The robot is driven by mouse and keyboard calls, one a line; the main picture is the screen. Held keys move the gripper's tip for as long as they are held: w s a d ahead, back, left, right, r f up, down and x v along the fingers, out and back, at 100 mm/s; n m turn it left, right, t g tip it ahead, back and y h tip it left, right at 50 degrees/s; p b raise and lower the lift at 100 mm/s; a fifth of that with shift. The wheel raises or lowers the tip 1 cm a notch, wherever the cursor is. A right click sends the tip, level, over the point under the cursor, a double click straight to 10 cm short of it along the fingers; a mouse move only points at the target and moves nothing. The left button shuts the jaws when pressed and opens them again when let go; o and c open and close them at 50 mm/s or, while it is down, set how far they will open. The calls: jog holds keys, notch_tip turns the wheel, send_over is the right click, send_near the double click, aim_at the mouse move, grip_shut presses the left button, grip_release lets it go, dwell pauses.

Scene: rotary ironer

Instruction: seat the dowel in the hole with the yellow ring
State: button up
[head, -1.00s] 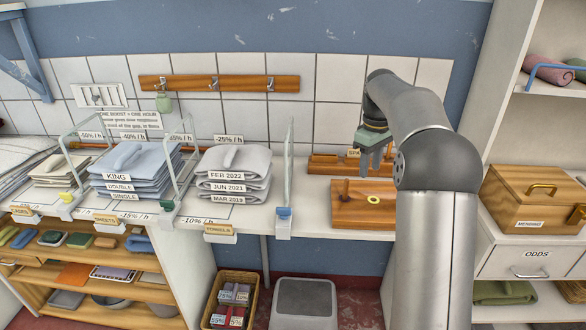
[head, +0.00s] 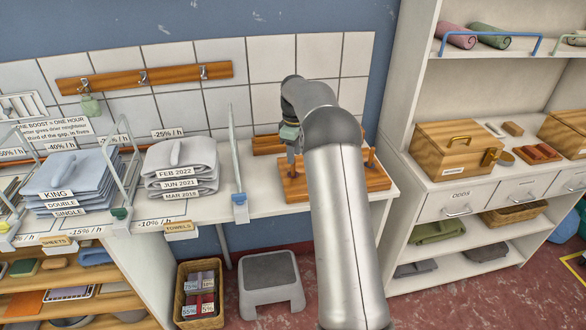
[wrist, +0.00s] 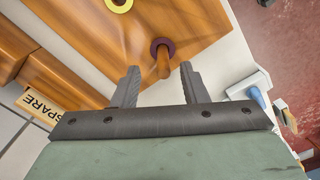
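The wooden dowel (wrist: 163,65) stands in a hole with a dark purple ring (wrist: 163,46) in the wooden board (wrist: 195,25). The yellow ring (wrist: 118,3) shows partly at the top edge of the wrist view, farther along the board; in the head view my arm hides it. My gripper (wrist: 160,70) is open, its fingertips one on each side of the dowel in the wrist view, with gaps visible. In the head view my gripper (head: 291,150) is over the left end of the board (head: 292,192). Whether the fingers touch the dowel is not visible.
A wooden rack with a SPARE label (wrist: 38,104) lies behind the board. Another brown peg (head: 371,160) stands at the board's right end. A clear divider with a blue clip (head: 240,203) stands left of the board, beside folded towels (head: 180,160). Shelves are at right.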

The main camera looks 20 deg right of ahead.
aim_at(293, 166)
jog(key=shift+a+f+p, duration=0.2)
jog(key=shift+f+p, duration=0.7)
jog(key=shift+f, duration=2.05)
grip_shut()
